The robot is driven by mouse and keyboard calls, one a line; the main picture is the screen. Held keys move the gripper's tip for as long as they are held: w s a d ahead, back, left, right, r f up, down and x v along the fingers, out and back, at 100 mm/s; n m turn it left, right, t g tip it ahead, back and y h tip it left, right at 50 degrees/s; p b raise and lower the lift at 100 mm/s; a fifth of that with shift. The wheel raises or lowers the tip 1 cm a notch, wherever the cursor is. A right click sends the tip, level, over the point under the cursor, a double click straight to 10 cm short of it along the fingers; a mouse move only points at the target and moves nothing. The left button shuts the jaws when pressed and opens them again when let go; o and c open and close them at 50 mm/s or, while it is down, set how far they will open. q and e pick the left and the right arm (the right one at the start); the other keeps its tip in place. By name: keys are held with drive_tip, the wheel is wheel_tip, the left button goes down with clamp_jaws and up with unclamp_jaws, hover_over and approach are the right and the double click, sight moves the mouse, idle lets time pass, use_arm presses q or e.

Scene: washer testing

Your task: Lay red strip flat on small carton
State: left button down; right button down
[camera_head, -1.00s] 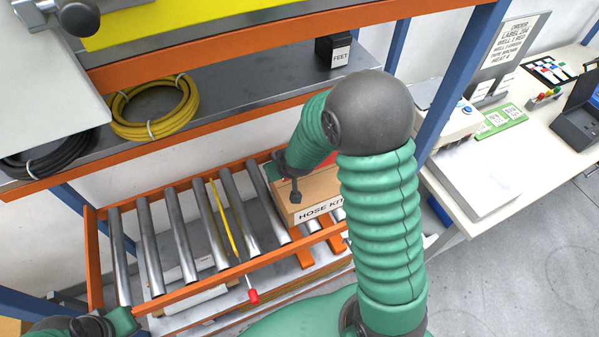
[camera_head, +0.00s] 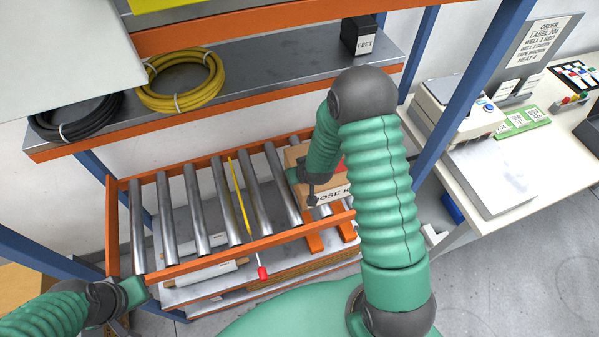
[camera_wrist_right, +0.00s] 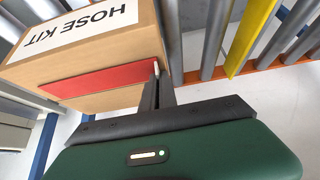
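The small carton (camera_head: 297,157), brown with a "HOSE KIT" label, stands on the roller rack, partly behind my right arm. It fills the upper left of the right wrist view (camera_wrist_right: 115,100). The red strip (camera_wrist_right: 100,82) lies along the carton's plain face beside the label; whether it touches all along I cannot tell. Only a bit of red shows in the head view. My right gripper (camera_wrist_right: 158,80) has its fingers close together at the strip's end and appears shut on it. My left gripper (camera_head: 128,308) is low at the left, its fingers unclear.
Metal rollers (camera_head: 200,205) with a yellow rod (camera_head: 240,200) and its red tip are left of the carton. A shelf above holds yellow hose (camera_head: 180,85), black hose (camera_head: 75,120) and a "FEET" box (camera_head: 362,38). A white table (camera_head: 500,175) stands right.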

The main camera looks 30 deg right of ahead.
drive_tip(key=c, duration=1.7)
unclamp_jaws()
drive_tip(key=shift+d+f, duration=0.15)
drive_tip(key=shift+d, duration=0.15)
drive_tip(key=shift+c, duration=0.2)
drive_tip(key=shift+o, duration=0.3)
drive_tip(key=shift+s+d+f, duration=0.1)
drive_tip(key=shift+s+d, duration=0.05)
drive_tip(key=shift+d, duration=0.25)
drive_tip(key=shift+a, duration=0.15)
